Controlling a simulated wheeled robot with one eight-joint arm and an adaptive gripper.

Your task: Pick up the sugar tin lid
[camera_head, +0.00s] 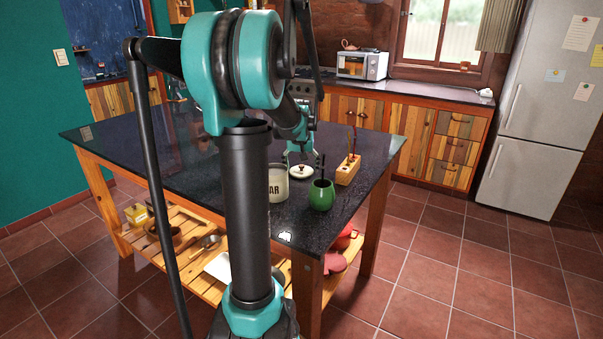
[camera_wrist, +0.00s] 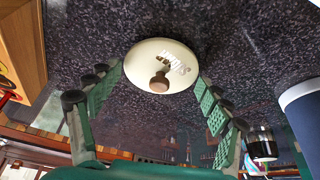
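The sugar tin lid (camera_head: 301,171) is a round cream disc with a small brown knob. It lies on the dark speckled table top, apart from the tin. In the wrist view the lid (camera_wrist: 150,54) shows lettering and its knob faces my gripper. The cream sugar tin (camera_head: 278,186), with "AR" visible, stands just in front of the lid, partly behind my arm. My gripper (camera_head: 301,159) is over the lid. In the wrist view my gripper (camera_wrist: 158,85) has its green-padded fingers spread wide on either side of the lid, with nothing between them gripped.
A green mug (camera_head: 321,195) with dark sticks stands right of the tin. A wooden block holder (camera_head: 348,170) stands right of the lid. The table top (camera_head: 140,143) is bare to the left. A cylindrical wall shows close at the wrist view's right edge.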

